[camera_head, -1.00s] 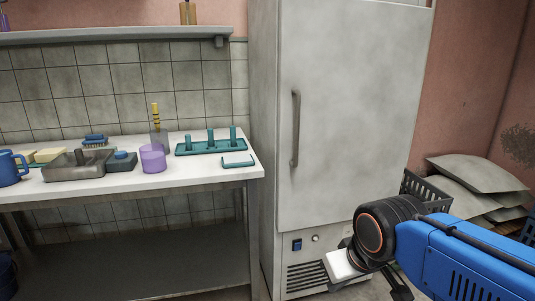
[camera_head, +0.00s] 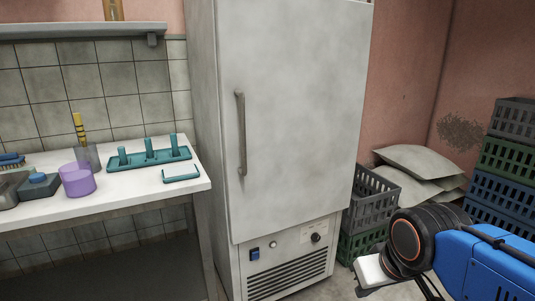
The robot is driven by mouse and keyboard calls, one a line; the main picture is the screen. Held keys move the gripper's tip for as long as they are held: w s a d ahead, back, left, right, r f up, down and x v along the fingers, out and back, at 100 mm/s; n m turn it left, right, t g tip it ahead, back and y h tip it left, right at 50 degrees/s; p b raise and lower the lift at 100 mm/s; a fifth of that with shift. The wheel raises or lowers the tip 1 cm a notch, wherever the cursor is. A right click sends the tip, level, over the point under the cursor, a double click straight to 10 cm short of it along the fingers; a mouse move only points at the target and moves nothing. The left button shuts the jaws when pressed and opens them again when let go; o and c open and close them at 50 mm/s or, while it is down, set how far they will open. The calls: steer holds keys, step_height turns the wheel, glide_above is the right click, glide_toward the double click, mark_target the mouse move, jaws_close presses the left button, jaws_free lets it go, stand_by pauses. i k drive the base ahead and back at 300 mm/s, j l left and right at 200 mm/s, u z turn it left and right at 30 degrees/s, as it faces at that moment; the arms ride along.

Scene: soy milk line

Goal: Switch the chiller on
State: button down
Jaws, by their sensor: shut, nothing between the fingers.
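The chiller (camera_head: 290,110) is a tall pale grey cabinet in the middle of the view, with its door shut and a vertical handle (camera_head: 241,134) on the door's left side. Its lower panel carries a blue rocker switch (camera_head: 254,254), a small pale round lamp or button (camera_head: 273,244) and a black knob (camera_head: 315,238) above a dark vent grille. I cannot tell the switch's position. My gripper (camera_head: 372,287) is at the lower right, in front of and to the right of the panel, apart from it. Its fingertips are partly hidden at the bottom edge.
A white table (camera_head: 130,195) stands left of the chiller, with a teal peg tray (camera_head: 150,160), a purple cup (camera_head: 77,180) and other small items. Stacked crates (camera_head: 495,195) and sacks (camera_head: 420,165) are at the right. A green crate (camera_head: 360,243) stands close beside the chiller.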

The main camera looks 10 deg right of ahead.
mark_target(255, 256)
steer(key=j+z, duration=0.25)
steer(key=j, duration=0.6)
steer(key=j+z, duration=0.25)
steer(key=j, duration=0.55)
steer(key=j+u, duration=0.25)
steer(key=u, duration=0.2)
steer(key=j+u, duration=0.4)
steer(key=l, duration=0.1)
